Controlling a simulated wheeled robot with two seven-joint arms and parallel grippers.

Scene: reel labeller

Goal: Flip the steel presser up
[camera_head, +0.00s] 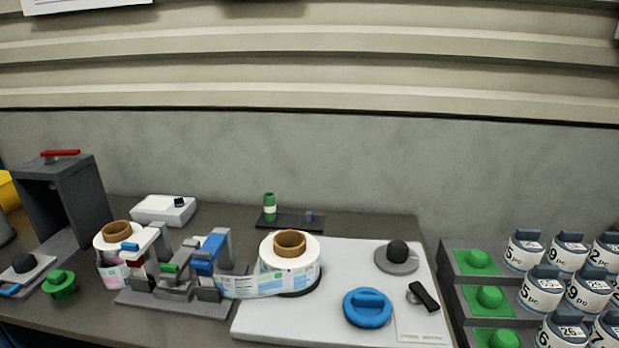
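A small grey labeller frame (172,301) stands left of the middle of the table, with grey uprights, a blue block (209,254) and a small green piece (170,267). A grey steel-coloured piece (178,287) sits low between the uprights; I cannot tell for certain whether it is the presser or whether it is up or down. A label reel (117,236) stands on the left and a larger reel (289,262) on the right, with printed label strip running to the frame. Neither of my grippers shows in this view.
A white plate (335,263) holds a blue knob (368,307), a black ball knob (398,252) and a black lever (424,296). A dark grey box (65,204) stands at left. A grey rack (459,299) with green knobs and several labelled jars is at right.

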